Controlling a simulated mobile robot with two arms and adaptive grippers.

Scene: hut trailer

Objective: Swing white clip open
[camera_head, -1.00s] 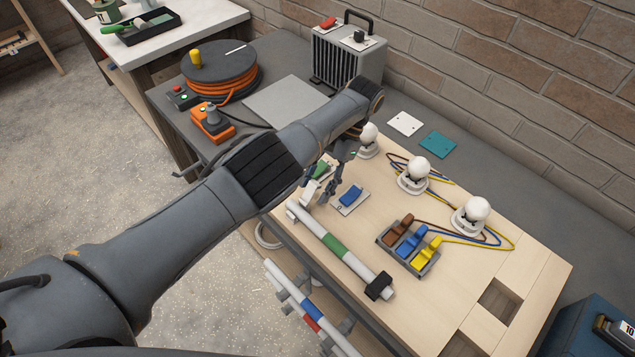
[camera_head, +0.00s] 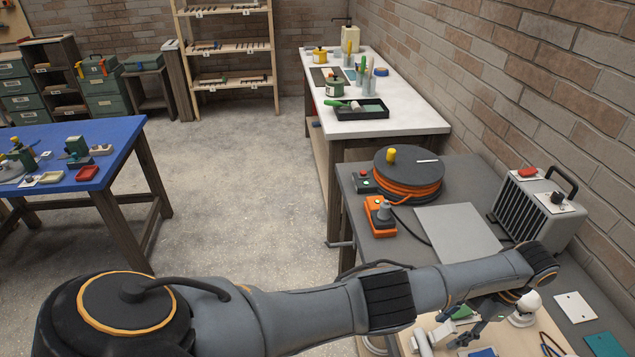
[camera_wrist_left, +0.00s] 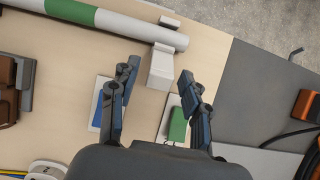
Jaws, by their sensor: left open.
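The white clip (camera_wrist_left: 160,68) is a small pale block beside the end of a white pipe with a green band (camera_wrist_left: 120,22) in the left wrist view. In the head view the clip (camera_head: 422,343) shows at the bottom edge, partly cut off. My left gripper (camera_wrist_left: 157,76) is open, its two dark fingers on either side of the clip in the wrist view, with nothing held. I cannot tell whether the fingers touch it. In the head view the gripper (camera_head: 478,328) hangs beneath the wrist, near the bottom edge. My right gripper is not in view.
A blue switch (camera_wrist_left: 98,108) and a green switch (camera_wrist_left: 177,124) on white plates lie close to the fingers. A cable reel (camera_head: 408,180), an orange control box (camera_head: 380,216) and a heater (camera_head: 535,215) stand behind on the grey bench. A grey plate lies flat between them.

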